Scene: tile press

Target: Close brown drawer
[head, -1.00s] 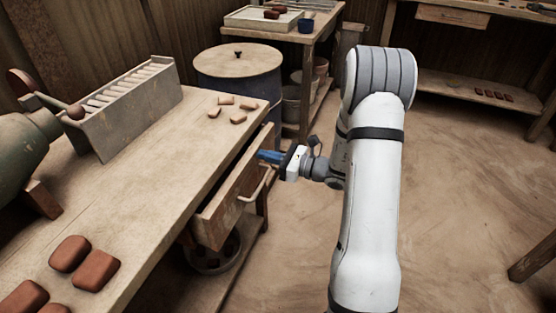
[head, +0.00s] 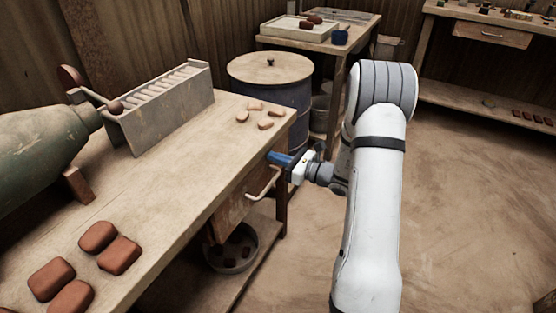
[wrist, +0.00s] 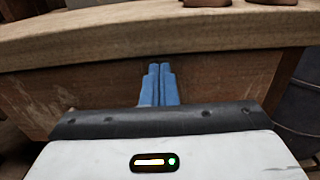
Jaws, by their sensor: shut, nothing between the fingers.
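The brown drawer (head: 232,207) sits under the front edge of the worktable in the head view, with its curved handle (head: 264,184) on the front. It looks nearly or fully flush with the table; the exact gap is hard to tell. My gripper (head: 276,157) is shut and empty, its blue fingertips at the far upper part of the drawer front. In the wrist view the shut blue fingers (wrist: 159,84) point at the brown drawer front (wrist: 225,80), just under the tabletop edge. Whether they touch it cannot be told. The handle is not visible in the wrist view.
The worktable (head: 180,180) carries red-brown tiles (head: 119,255), small pale pieces (head: 265,124) and a slotted grey rack (head: 165,105). A lidded barrel (head: 271,68) stands behind it. A bowl (head: 235,250) is on the lower shelf. Open floor (head: 450,200) lies to the right.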

